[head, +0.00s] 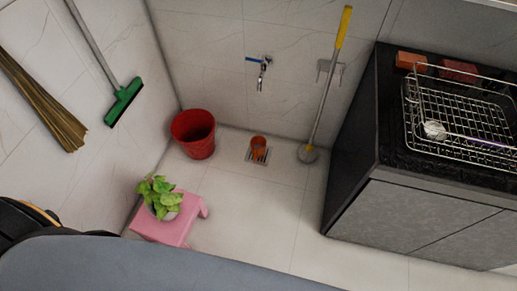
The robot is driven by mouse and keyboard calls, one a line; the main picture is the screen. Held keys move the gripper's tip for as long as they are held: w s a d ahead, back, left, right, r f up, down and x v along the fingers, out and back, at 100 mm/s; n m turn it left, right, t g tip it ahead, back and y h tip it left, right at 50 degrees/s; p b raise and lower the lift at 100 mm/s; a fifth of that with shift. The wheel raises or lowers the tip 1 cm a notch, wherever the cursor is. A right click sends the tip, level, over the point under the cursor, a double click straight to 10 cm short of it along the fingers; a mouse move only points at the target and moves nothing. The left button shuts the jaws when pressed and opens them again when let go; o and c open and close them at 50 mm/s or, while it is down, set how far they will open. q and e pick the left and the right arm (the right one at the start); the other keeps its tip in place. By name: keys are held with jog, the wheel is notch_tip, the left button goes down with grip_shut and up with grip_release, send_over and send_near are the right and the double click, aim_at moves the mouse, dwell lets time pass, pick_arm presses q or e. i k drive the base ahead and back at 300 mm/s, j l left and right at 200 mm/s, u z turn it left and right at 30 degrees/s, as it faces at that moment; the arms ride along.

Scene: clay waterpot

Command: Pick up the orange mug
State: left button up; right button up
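A small orange mug (258,145) sits on the floor at the far wall, in the middle of the head view. It stands on or right at a metal floor drain (262,158), below a wall tap. It looks upright, but its handle is too small to make out. Neither of my grippers shows in the head view, so I cannot see where they are relative to the mug.
A red bucket (194,135) stands left of the mug. A pink stool (165,226) bears a potted plant (160,194). A yellow-handled pole (328,80) leans right of the tap (262,70). A counter (400,215) with a wire rack (460,120) fills the right. Middle floor is clear.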

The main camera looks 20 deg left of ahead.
aim_at(257, 143)
jog(key=u, duration=1.8)
jog(key=z, duration=1.25)
jog(key=i+l, duration=0.1)
jog(key=i, duration=0.5)
